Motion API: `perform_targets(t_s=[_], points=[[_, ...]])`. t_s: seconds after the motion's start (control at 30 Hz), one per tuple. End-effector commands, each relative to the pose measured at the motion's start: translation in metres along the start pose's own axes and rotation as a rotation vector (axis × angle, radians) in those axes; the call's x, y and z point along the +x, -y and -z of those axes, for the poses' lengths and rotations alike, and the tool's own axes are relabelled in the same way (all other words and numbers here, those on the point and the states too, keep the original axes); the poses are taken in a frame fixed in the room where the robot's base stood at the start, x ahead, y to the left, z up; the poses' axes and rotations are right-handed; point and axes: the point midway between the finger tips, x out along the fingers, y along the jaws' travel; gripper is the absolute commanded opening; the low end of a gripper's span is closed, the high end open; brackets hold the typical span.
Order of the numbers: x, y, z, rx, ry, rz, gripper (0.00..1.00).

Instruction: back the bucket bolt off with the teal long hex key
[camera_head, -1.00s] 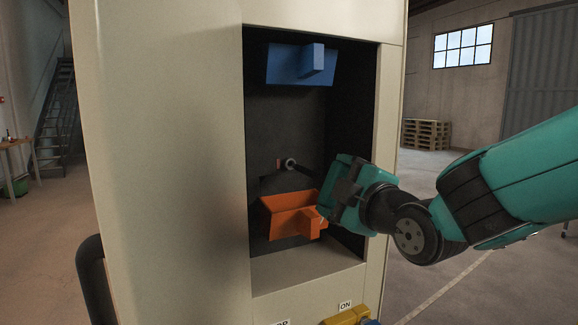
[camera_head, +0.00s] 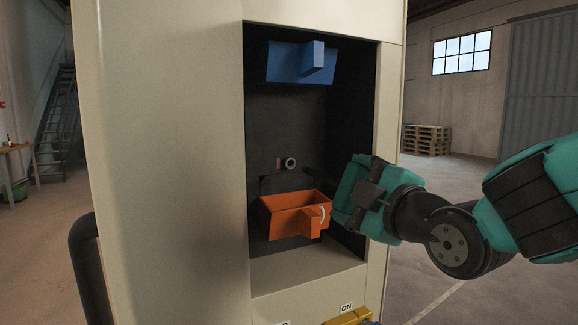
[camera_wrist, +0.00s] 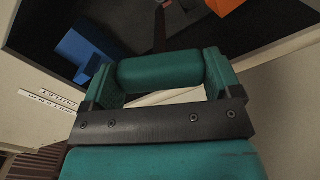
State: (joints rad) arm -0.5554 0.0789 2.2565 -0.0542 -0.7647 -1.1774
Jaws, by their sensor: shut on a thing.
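My gripper (camera_head: 349,196) is at the right side of the opening, right of the bolt. It is shut on the teal handle of the long hex key (camera_wrist: 160,73), which lies across between the two fingers in the wrist view. The key's dark shaft runs away from the handle there. In the head view the shaft is hard to see against the dark interior; its tip looks apart from the bolt.
A blue bucket (camera_head: 290,65) hangs at the top of the opening. The cream cabinet (camera_head: 165,170) frames the opening, with its right edge close to my gripper. A yellow part (camera_head: 345,317) and an ON label (camera_head: 346,308) are below. Open floor lies right.

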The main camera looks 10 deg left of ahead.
Motion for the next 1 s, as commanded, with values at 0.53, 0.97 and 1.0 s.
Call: perform_targets(t_s=[0.53,0.97,1.0], points=[[0.0003,0.0015,-0.0003,0.497,-0.001,-0.002,0.28],[0.0004,0.0022,-0.0005,0.607,-0.001,-0.002,0.28],[0.0005,0.0028,-0.0007,0.666,-0.002,-0.002,0.28]])
